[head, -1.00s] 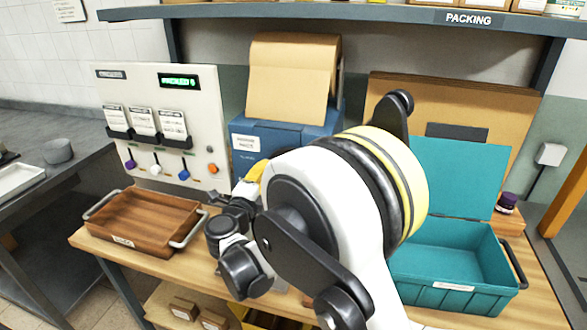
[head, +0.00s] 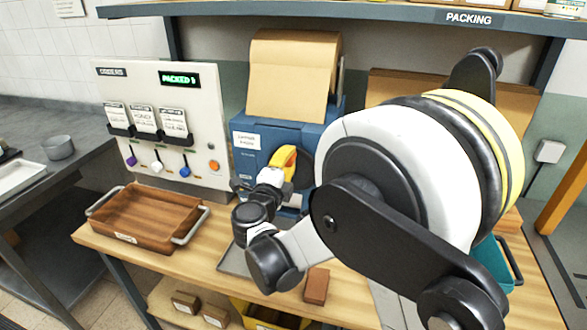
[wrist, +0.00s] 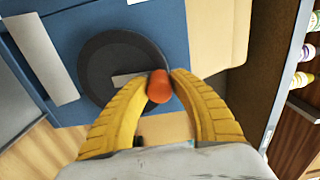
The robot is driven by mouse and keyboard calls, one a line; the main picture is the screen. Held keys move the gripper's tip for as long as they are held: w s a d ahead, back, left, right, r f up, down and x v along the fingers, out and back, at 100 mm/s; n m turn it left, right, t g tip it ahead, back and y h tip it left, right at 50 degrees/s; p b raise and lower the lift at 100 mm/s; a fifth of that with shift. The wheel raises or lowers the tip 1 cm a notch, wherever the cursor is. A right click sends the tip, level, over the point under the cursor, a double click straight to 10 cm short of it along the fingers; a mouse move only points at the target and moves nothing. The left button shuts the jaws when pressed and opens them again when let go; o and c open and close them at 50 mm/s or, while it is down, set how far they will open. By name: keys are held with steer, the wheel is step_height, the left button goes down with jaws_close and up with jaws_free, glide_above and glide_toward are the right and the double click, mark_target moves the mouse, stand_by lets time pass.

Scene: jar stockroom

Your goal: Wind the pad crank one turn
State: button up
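The blue pad machine (head: 250,130) stands at the back of the packing bench with a roll of brown paper (head: 290,75) on top. Its crank is a round black disc (wrist: 100,75) on the blue front, with an orange knob (wrist: 159,87) near the disc's edge. My gripper (wrist: 160,80) has its yellow fingers on both sides of the orange knob, and both appear to touch it.
A wooden tray (head: 97,214) with grey handles sits at the bench's left. The white order panel (head: 145,85) stands behind it. A teal box (head: 490,262) at right is mostly hidden by my arm. A brown block (head: 316,287) lies near the front edge.

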steer(key=o, duration=0.5)
steer(key=shift+c, duration=0.2)
steer(key=v, duration=0.9)
steer(key=shift+b, duration=0.4)
